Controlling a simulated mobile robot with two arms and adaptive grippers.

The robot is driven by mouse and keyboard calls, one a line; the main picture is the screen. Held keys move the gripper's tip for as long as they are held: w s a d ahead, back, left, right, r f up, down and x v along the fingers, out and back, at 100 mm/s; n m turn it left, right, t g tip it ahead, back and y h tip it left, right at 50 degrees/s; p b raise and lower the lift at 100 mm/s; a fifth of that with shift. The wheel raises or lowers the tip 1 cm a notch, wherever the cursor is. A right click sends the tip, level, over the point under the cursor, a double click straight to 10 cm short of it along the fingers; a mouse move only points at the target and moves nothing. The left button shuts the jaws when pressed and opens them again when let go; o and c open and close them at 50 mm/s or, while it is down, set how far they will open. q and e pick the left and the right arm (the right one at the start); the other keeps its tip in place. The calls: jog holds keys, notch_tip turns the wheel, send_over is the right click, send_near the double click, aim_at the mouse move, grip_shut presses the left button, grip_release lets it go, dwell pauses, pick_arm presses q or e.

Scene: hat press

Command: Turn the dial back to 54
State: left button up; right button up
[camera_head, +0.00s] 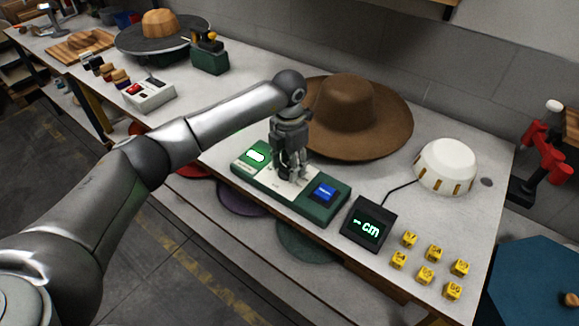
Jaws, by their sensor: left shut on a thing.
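A green control box (313,210) with a pale top plate lies on the white bench. My left gripper (290,177) points down over the middle of the box and is shut on what seems to be the dial there. The gripper hides the dial, so its setting cannot be read. A black display (368,224) beside the box reads "-- cm". My right gripper is not in view.
A brown wide-brimmed hat (350,110) lies behind the box. A white dome (447,166) is cabled to the display. Several yellow numbered blocks (425,275) stand at the front right. A white box with a red button (148,95) sits farther left.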

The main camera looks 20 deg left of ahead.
aim_at(288, 165)
pick_arm(q)
jog(key=n, duration=0.2)
jog(key=n+b, duration=0.1)
jog(key=n, duration=0.2)
jog(key=shift+w+a, duration=0.1)
jog(key=shift+a, duration=0.1)
jog(key=shift+n, duration=0.3)
jog(key=o, duration=1)
notch_tip(288, 165, up, 12)
jog(key=shift+r, duration=0.1)
dwell(0.5)
